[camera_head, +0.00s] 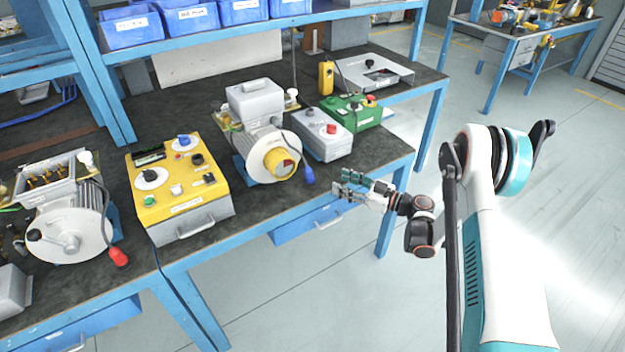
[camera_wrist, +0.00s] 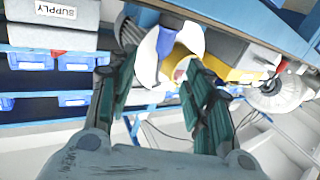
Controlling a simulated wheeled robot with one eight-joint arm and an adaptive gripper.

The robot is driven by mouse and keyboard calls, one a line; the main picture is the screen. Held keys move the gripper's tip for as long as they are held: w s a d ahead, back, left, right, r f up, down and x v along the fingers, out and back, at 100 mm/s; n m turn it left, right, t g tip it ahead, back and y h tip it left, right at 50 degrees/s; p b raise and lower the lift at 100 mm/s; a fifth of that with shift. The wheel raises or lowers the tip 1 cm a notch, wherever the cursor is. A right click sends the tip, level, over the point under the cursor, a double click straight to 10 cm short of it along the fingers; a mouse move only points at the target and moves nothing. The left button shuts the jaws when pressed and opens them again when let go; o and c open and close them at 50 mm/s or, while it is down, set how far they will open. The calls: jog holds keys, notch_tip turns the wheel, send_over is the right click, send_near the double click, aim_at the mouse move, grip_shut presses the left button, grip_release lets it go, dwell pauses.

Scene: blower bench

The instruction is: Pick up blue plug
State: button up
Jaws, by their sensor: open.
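The blue plug (camera_head: 308,174) hangs on a dark cable in front of the motor with the yellow end (camera_head: 270,155), near the bench's front edge. My gripper (camera_head: 343,184) is open, a little to the right of the plug and apart from it. In the wrist view, a blue piece that looks like the plug (camera_wrist: 166,42) shows beyond the gap between my open green fingers (camera_wrist: 160,80), in front of the white and yellow motor (camera_wrist: 187,55). Nothing is between the fingers.
A grey box with a red button (camera_head: 322,134) and a green box (camera_head: 357,112) stand right of the motor. A yellow control box (camera_head: 177,187) stands left. Another motor has a red plug (camera_head: 118,257). Floor in front of the bench is free.

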aim_at(312, 175)
jog(key=x, duration=0.2)
jog(key=b+x, duration=0.1)
jog(key=x, duration=0.2)
jog(key=b+x, duration=0.1)
jog(key=x, duration=0.2)
jog(key=shift+a+f, duration=0.25)
jog(key=b+x, duration=0.1)
jog(key=x, duration=0.1)
jog(key=b+x, duration=0.1)
jog(key=x, duration=0.2)
jog(key=shift+s+a+f+b, duration=0.2)
jog(key=shift+f+b, duration=0.05)
jog(key=shift+b, duration=0.15)
grip_shut()
